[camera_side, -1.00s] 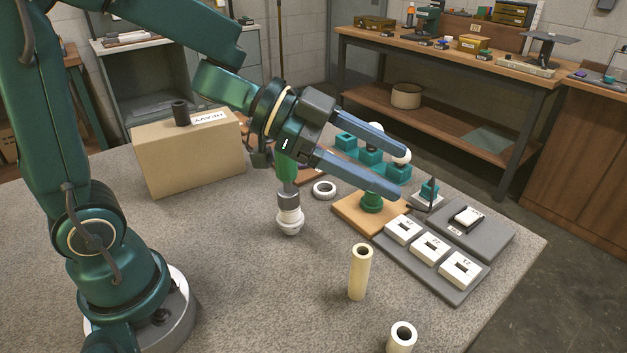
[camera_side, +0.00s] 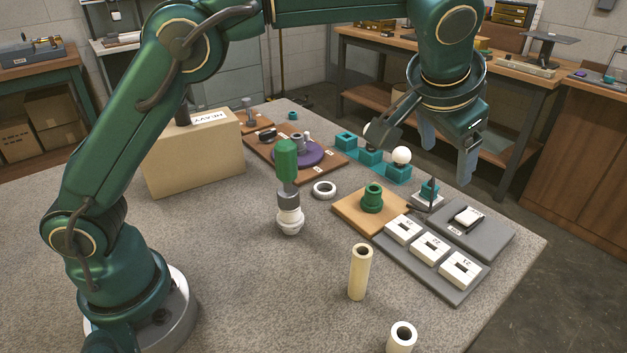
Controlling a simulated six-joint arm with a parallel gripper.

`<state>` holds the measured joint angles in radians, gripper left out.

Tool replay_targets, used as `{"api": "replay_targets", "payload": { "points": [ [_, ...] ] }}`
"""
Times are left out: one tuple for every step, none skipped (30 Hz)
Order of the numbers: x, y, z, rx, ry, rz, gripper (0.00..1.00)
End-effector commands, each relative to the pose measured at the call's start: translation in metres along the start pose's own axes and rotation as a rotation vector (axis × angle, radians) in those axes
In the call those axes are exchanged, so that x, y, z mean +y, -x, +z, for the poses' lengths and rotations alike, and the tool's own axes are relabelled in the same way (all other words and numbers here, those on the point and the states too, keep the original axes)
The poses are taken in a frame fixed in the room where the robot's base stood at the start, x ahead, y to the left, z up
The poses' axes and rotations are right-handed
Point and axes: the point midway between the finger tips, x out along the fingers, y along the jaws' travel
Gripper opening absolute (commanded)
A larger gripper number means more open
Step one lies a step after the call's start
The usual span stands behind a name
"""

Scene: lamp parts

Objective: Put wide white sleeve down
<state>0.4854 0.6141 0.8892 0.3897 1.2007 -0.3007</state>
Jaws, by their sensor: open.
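My gripper (camera_side: 446,162) is open and empty, its two blue-grey fingers pointing down in the air at the right. In the picture it lies just right of the white balls and above the small teal-topped stand; its exact height is unclear. A wide, off-white hollow sleeve (camera_side: 402,339), likely the wide white sleeve, stands upright at the bottom edge, its lower part cut off by the frame. A taller, narrower cream sleeve (camera_side: 359,272) stands upright behind and left of it. My gripper is far from both and touches neither.
A green-topped white lamp piece (camera_side: 289,196) stands mid-table beside a white ring (camera_side: 324,190). A wooden board with a green socket (camera_side: 371,199), teal holders with white balls (camera_side: 400,156) and grey trays lie at right. A cardboard box (camera_side: 194,160) stands at left. The front-left tabletop is clear.

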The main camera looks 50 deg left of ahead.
Motion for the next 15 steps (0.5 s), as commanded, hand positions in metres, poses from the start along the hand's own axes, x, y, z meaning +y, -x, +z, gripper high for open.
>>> {"api": "replay_targets", "payload": {
  "points": [
    [0.016,0.005,0.01,-0.056,-0.02,0.036,0.76],
    [0.024,0.008,0.016,-0.09,-0.032,0.056,0.76],
    [0.034,0.012,0.023,-0.13,-0.048,0.081,0.76],
    [0.041,0.016,0.029,-0.159,-0.061,0.1,0.76],
    [0.046,0.019,0.034,-0.185,-0.073,0.117,0.76],
    [0.054,0.024,0.041,-0.217,-0.091,0.139,0.76],
    [0.059,0.027,0.045,-0.239,-0.104,0.155,0.76],
    [0.064,0.031,0.05,-0.261,-0.117,0.171,0.76],
    [0.07,0.035,0.056,-0.288,-0.135,0.19,0.76],
    [0.074,0.039,0.06,-0.308,-0.15,0.205,0.76],
    [0.078,0.042,0.064,-0.326,-0.163,0.218,0.76],
    [0.084,0.047,0.069,-0.35,-0.182,0.237,0.76],
    [0.087,0.05,0.073,-0.367,-0.195,0.249,0.76],
    [0.09,0.053,0.077,-0.383,-0.208,0.262,0.76],
    [0.094,0.058,0.081,-0.403,-0.226,0.278,0.76]
  ]
}}
